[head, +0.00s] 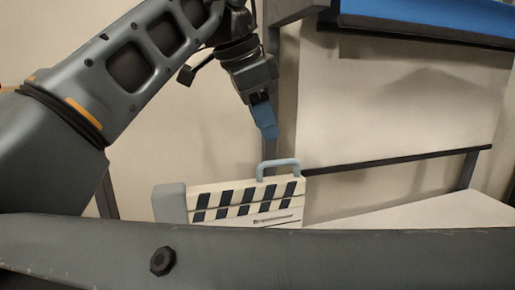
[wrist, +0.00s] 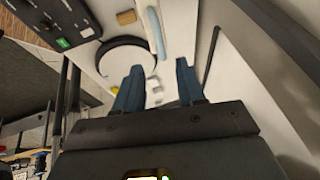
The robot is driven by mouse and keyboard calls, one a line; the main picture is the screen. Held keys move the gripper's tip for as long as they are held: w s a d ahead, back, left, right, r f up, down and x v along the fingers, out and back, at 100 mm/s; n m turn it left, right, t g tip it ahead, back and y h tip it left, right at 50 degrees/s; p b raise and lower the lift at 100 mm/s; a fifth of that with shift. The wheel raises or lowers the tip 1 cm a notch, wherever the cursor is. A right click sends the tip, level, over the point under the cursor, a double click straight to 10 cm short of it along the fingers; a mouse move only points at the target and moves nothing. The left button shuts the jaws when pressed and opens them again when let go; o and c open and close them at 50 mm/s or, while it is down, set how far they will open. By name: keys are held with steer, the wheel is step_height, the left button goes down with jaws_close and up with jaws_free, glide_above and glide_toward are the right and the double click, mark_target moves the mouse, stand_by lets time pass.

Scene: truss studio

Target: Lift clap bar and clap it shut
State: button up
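The clapperboard (head: 230,212) stands in the head view with black-and-white striped rows along its top. A light-blue handle (head: 278,162) arches up from the right part of the striped clap bar (head: 228,187); a similar light-blue arch (wrist: 156,34) shows in the wrist view. The lower part of the board is hidden behind my own arm or body. I cannot tell whether there is a gap under the bar. My gripper (head: 266,122) points down, above and slightly left of the handle, apart from it. In the wrist view its blue fingers (wrist: 156,85) are spread with nothing held between them.
A grey block (head: 170,203) stands at the board's left end. A dark rail (head: 400,160) runs behind the white tabletop (head: 410,214), which looks clear at right. The wrist view shows a black ring (wrist: 103,43), a wooden block (wrist: 126,17) and a dark console (wrist: 55,22).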

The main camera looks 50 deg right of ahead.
mark_target(276, 163)
steer(key=shift+x, duration=3.8)
jaws_close()
